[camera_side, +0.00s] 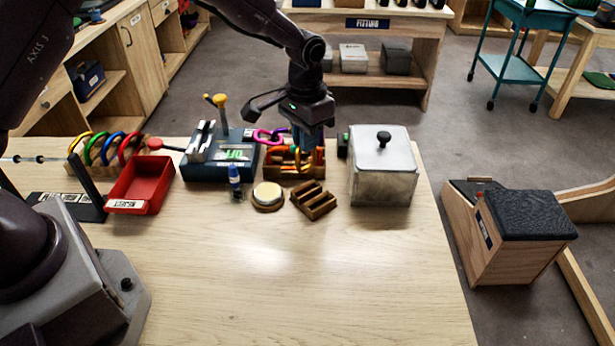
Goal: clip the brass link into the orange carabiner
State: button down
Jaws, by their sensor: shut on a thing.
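My gripper (308,148) points straight down at a small wooden rack (280,173) in the back middle of the table. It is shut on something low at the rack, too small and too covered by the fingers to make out. An orange, ring-like shape (297,154) shows at the rack, just left of the fingers; it looks like the orange carabiner. I cannot pick out the brass link with certainty. I cannot tell whether link and carabiner touch.
A lidded metal box (382,180) stands close right of the rack. A dark blue fixture (205,172) and a magenta carabiner (262,136) are to its left. A round pad (267,195), a stepped wooden block (314,202) and a blue-capped bottle (235,180) stand in front. The front table is clear.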

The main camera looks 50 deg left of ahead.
jog(key=shift+w+a+r+n, duration=0.25)
jog(key=shift+w+a+n, duration=0.2)
jog(key=shift+a+n, duration=1)
jog(key=shift+w+a+r+n, duration=0.2)
jog(key=shift+w+a+n, duration=0.3)
jog(key=shift+a+n, duration=0.95)
jog(key=shift+w+a+r+n, duration=0.25)
jog(key=shift+w+a+n, duration=0.35)
jog(key=shift+n, duration=1.5)
jog(key=shift+s+a+f, duration=0.1)
jog(key=shift+s+f, duration=0.1)
jog(key=shift+f, duration=1.65)
jog(key=shift+s+a, duration=0.9)
jog(key=shift+a, duration=0.1)
jog(key=shift+s+a+f, duration=0.15)
jog(key=shift+s+a, duration=0.25)
jog(key=c, duration=1.1)
grip_release()
